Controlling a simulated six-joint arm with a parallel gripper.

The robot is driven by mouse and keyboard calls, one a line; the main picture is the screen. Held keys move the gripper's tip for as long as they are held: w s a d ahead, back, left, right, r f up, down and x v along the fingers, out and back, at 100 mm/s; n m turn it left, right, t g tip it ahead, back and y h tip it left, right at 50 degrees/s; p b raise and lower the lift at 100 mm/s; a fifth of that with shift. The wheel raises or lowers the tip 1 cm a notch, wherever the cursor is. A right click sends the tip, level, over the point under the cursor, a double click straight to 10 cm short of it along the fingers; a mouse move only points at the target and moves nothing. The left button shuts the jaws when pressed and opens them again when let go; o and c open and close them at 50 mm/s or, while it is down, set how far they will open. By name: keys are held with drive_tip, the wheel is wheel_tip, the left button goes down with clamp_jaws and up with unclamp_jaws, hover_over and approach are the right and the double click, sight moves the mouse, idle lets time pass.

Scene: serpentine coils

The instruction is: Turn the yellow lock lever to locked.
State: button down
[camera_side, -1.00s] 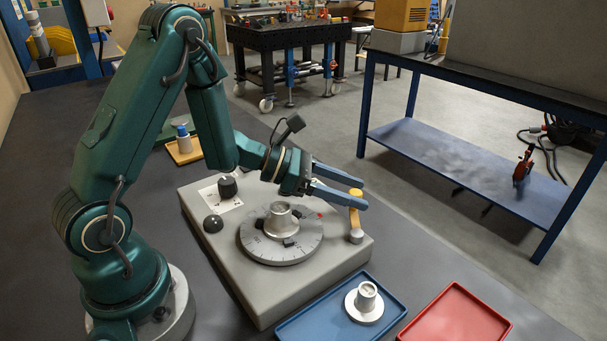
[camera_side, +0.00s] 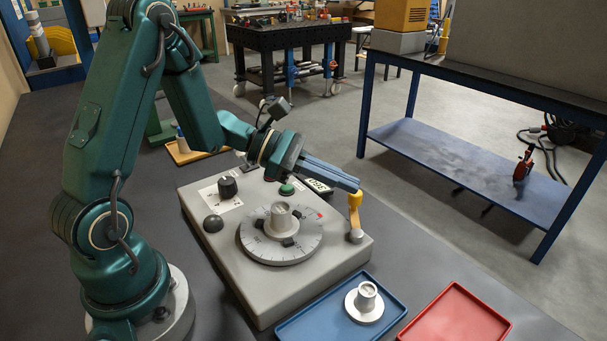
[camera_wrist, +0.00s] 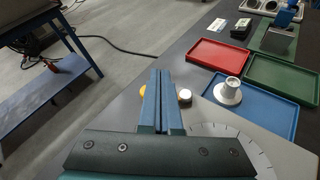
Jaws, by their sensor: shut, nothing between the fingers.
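The yellow lock lever (camera_side: 355,207) stands up from its grey pivot (camera_side: 355,236) at the right corner of the grey panel (camera_side: 215,250). My gripper (camera_side: 356,186) is shut and empty, its fingertips at the lever's upper end in the side view; I cannot tell whether they touch it. In the wrist view the shut fingers (camera_wrist: 163,75) hide most of the lever. A bit of yellow (camera_wrist: 142,91) shows left of them, and the pale pivot cap (camera_wrist: 185,96) is on their right.
A graduated dial (camera_side: 265,250) with a raised hub, a black knob (camera_side: 228,187), a dark dome (camera_side: 213,223), a green button (camera_side: 287,189) and a display (camera_side: 318,186) are on the panel. A blue tray (camera_side: 295,330) holding a flanged part (camera_side: 365,303) and a red tray (camera_side: 457,318) lie in front.

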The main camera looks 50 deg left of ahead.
drive_tip(key=d+r+m+g+h, duration=0.1)
drive_tip(key=d+r+m+g, duration=0.35)
drive_tip(key=m, duration=0.85)
drive_tip(key=w+a+m+g+y, duration=0.1)
drive_tip(key=m+y, duration=0.1)
drive_tip(key=m, duration=0.2)
drive_tip(key=w+a+m+g+y, duration=0.1)
drive_tip(key=m+y, duration=0.2)
drive_tip(key=m, duration=0.1)
drive_tip(key=w+a+m+g+y, duration=0.1)
drive_tip(key=a+m+y, duration=0.1)
drive_tip(key=m+y, duration=0.1)
drive_tip(key=shift+f+m, duration=0.2)
drive_tip(key=shift+m, duration=0.3)
wheel_tip(320, 180, up, 2)
drive_tip(key=w+a+r+m+t+y, duration=0.1)
drive_tip(key=w+m+t+y, duration=0.1)
hover_over(356, 215)
drive_tip(key=w, duration=0.3)
wheel_tip(356, 215, down, 9)
drive_tip(key=shift+s+a, duration=0.2)
drive_tip(key=shift+a, duration=0.25)
drive_tip(key=shift+f, duration=0.1)
